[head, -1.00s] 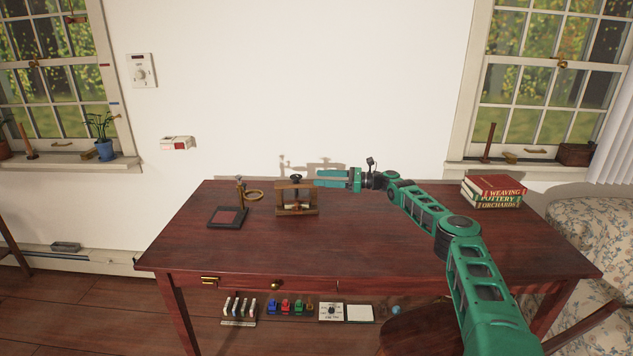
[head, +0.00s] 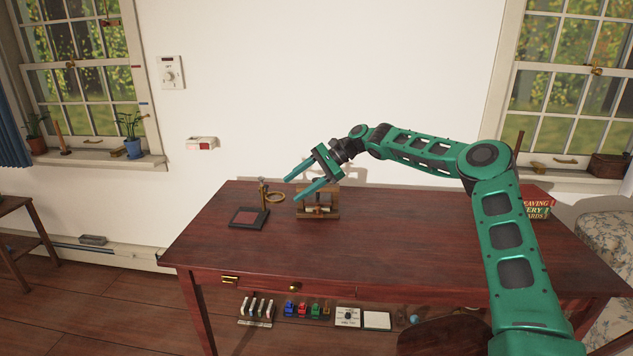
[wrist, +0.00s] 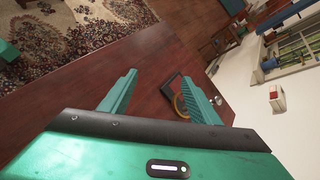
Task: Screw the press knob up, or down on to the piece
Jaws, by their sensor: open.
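The small wooden press (head: 332,212) stands on the dark red table (head: 400,240), left of its middle, near the back. A pale piece (head: 318,210) lies low inside its frame. The press knob is hidden behind my gripper in the head view. My gripper (head: 292,187) is open, with its two green fingers spread and pointing left and down, in front of or above the press top. Nothing is between the fingers. In the wrist view my gripper (wrist: 160,95) shows its fingers apart over the tabletop, and the press cannot be made out there.
A brass ring on a stand (head: 274,197) and a dark square tray (head: 248,218) are just left of the press. The table's front and middle are clear.

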